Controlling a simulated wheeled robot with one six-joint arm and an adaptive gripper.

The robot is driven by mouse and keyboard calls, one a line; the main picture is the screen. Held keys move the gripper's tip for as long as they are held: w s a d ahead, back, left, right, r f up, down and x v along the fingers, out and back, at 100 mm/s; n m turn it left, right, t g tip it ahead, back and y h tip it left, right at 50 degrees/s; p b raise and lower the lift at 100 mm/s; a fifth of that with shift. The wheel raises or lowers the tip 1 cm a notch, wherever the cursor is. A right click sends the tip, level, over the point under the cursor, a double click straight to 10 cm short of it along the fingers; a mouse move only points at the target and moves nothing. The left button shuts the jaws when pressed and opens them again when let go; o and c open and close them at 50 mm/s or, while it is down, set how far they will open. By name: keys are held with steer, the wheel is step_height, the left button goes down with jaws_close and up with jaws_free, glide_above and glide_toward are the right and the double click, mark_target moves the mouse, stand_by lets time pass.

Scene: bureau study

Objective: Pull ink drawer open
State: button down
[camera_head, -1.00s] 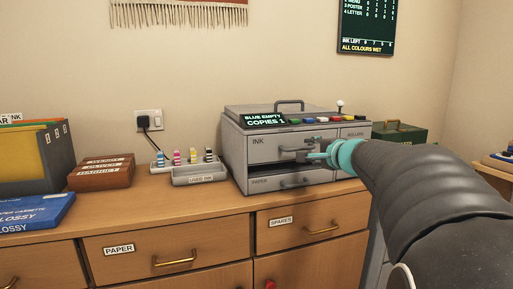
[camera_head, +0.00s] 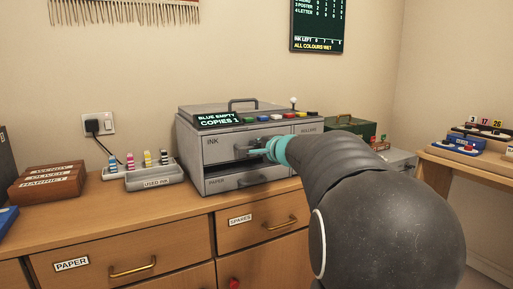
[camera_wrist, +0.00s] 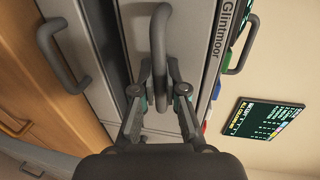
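The ink drawer (camera_head: 222,146) is the upper front of the grey copier, marked INK, and looks shut or nearly so. Its bar handle (camera_wrist: 160,32) runs upright in the wrist view. My gripper (camera_wrist: 160,68) is at this handle, one finger on each side. The fingers are close in and seem shut on the bar, though the contact is partly hidden. In the head view my gripper (camera_head: 257,146) reaches the drawer front from the right and hides part of the handle.
The paper drawer (camera_head: 216,184) lies below, with its own handle (camera_wrist: 62,55). A used-ink tray (camera_head: 150,178) and a wooden box (camera_head: 50,180) stand to the left. A green box (camera_head: 350,128) stands behind my arm. A screen (camera_head: 317,25) hangs on the wall.

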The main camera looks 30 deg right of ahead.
steer(key=f+b+v, duration=0.1)
steer(key=b+v, duration=0.1)
steer(key=v, duration=0.4)
steer(key=f+b+v, duration=0.1)
steer(key=b+v, duration=0.2)
steer(key=v, duration=0.4)
steer(key=shift+s+f, duration=0.25)
steer(key=shift+f, duration=0.1)
steer(key=c, duration=1.2)
jaws_free()
steer(key=v, duration=0.7)
steer(key=shift+s, duration=0.2)
